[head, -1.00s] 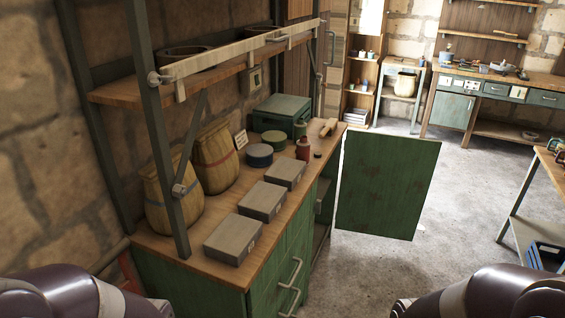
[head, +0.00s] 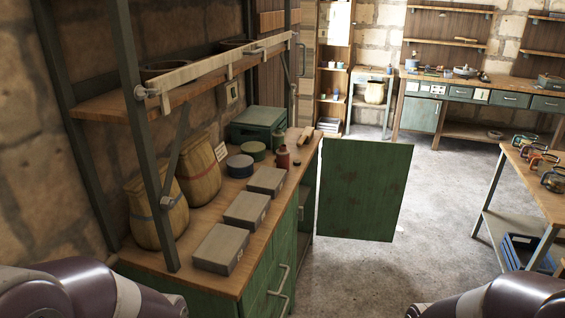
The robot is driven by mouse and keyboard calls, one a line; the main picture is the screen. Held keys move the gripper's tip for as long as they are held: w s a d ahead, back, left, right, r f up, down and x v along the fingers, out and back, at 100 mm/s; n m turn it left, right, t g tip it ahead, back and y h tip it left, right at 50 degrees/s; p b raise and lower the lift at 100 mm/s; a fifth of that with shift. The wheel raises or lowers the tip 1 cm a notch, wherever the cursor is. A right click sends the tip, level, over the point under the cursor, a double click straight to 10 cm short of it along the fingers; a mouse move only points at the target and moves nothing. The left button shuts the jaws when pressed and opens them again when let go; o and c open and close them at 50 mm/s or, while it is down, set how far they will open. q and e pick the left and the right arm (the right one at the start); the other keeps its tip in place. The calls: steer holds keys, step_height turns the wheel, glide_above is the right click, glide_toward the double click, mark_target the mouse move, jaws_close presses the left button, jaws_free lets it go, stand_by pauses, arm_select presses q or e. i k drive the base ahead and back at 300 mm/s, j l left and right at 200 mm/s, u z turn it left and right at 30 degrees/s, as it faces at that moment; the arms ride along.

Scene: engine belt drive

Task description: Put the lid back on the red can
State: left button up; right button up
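The red can (head: 283,157) stands upright on the wooden top of the green cabinet (head: 255,217), near its far end. A small dark disc (head: 297,163), which looks like the lid, lies on the worktop just right of the can. Only upper parts of my two arms show at the bottom corners of the head view. Neither gripper is in view, and both arms are well short of the can.
Three grey boxes (head: 245,209) line the worktop's front edge. Two sacks (head: 199,171), round tins (head: 240,166) and a green case (head: 258,124) stand behind. An open green door (head: 363,190) juts into the aisle. A workbench (head: 541,185) stands right; the floor between is clear.

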mark_target(282, 154)
steer(key=i+u, duration=0.1)
steer(key=u, duration=0.8)
steer(key=i+l+u, duration=0.2)
steer(key=l+u, duration=0.15)
steer(key=i+l+u, duration=0.3)
steer(key=l, duration=0.25)
steer(key=l+u, duration=0.65)
steer(key=l, duration=0.3)
steer(key=l+u, duration=0.25)
steer(key=l, duration=3.2)
